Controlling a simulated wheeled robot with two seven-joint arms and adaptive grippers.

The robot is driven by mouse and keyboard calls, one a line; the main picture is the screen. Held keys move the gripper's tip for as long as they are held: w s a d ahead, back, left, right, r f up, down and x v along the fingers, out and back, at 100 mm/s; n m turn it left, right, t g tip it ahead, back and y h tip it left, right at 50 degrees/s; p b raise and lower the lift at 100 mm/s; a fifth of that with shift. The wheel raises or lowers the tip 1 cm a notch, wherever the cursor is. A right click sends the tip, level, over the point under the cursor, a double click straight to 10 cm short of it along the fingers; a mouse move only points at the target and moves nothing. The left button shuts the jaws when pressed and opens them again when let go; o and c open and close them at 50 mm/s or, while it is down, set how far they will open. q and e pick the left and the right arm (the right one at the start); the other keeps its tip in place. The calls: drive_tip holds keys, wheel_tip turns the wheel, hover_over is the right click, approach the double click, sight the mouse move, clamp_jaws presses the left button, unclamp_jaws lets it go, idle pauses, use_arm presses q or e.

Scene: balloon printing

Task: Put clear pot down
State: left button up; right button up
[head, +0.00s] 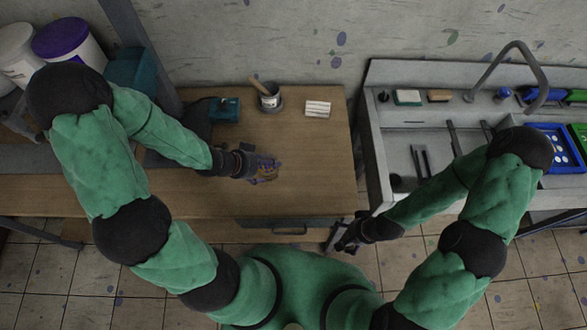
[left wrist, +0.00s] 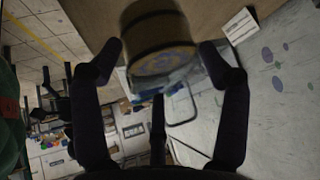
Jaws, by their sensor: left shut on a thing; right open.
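The clear pot (head: 267,170) is a small see-through vessel with purplish and yellowish tints above the wooden table (head: 310,185). My left gripper (head: 254,165) is shut on it from the left. In the left wrist view the pot (left wrist: 160,45) sits between the two fingers, looking brownish with a blue and yellow patterned round end. I cannot tell whether its base touches the table. My right gripper (head: 345,238) is open and empty, low near the table's front right corner.
A grey cup with a brush (head: 270,100), a white striped block (head: 317,108) and a teal box (head: 224,110) stand at the table's back. The table right of the pot is clear. A grey sink (head: 405,150) lies to the right.

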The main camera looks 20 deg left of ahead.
use_arm(q)
drive_tip(key=b+x, duration=0.1)
drive_tip(key=x, duration=0.4)
drive_tip(key=d+b+x, duration=0.1)
drive_tip(key=b+x, duration=0.1)
drive_tip(key=x, duration=0.2)
drive_tip(key=b+x, duration=0.1)
drive_tip(key=x, duration=0.4)
drive_tip(key=shift+s+d, duration=0.15)
drive_tip(key=shift+d, duration=0.25)
drive_tip(key=o, duration=1.5)
drive_tip(key=shift+c, duration=0.2)
drive_tip(key=shift+s, duration=0.1)
drive_tip(key=p+v, duration=0.3)
drive_tip(key=v, duration=0.9)
